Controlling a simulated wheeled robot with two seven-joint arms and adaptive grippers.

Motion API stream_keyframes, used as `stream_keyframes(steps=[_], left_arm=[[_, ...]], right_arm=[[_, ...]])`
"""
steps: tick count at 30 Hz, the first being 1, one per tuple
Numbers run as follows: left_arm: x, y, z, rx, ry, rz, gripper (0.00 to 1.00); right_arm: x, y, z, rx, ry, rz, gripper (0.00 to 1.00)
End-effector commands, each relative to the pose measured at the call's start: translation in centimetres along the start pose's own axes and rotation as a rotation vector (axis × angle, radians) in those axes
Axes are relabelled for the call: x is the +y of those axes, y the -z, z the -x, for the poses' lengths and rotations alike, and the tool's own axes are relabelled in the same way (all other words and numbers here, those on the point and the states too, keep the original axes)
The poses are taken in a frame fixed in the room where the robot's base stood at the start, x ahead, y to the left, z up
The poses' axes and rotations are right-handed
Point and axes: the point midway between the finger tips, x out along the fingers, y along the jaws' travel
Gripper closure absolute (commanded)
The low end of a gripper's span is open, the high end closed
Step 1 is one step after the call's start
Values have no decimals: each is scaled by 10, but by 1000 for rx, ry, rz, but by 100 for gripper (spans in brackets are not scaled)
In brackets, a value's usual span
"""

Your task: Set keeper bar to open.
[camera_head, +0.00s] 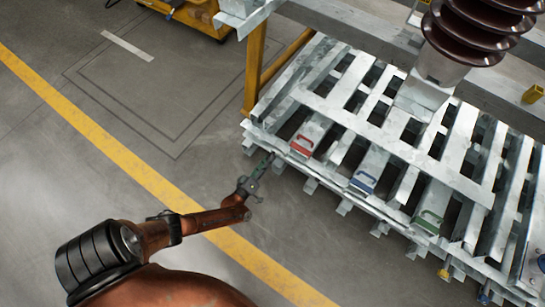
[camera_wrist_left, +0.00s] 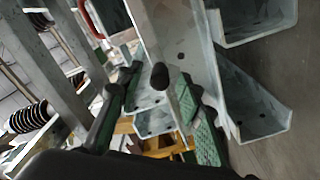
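My left gripper (camera_head: 262,176) is at the near left corner of the pale metal frame, just outside its front rail (camera_head: 335,187). In the left wrist view its two green-padded fingers (camera_wrist_left: 155,112) stand apart. A dark rounded knob (camera_wrist_left: 158,76) shows between and beyond the fingertips, in front of a pale metal plate (camera_wrist_left: 185,45). I cannot tell whether the fingers touch it. I cannot single out the keeper bar for certain; the knob may belong to it. A red handle (camera_head: 302,144) sits on the frame near the gripper and also shows in the left wrist view (camera_wrist_left: 88,18). My right gripper is not in view.
A blue handle (camera_head: 363,181) and a green handle (camera_head: 428,221) sit further right along the frame's front. A yellow post (camera_head: 255,68) stands at the frame's left corner. A brown ribbed insulator (camera_head: 480,35) rises at the upper right.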

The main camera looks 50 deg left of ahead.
Motion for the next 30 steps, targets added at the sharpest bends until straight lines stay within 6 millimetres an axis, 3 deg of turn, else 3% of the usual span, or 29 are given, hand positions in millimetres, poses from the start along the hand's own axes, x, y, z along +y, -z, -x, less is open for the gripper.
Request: stream_keyframes(steps=[6, 16, 30], left_arm=[[-2, -1, -21, -2, 1, 0, 66], [0, -1, -24, -2, 1, 0, 67], [0, -1, -24, -2, 1, 0, 99]], right_arm=[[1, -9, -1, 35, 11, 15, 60], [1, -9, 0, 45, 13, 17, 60], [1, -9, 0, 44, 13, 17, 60]])
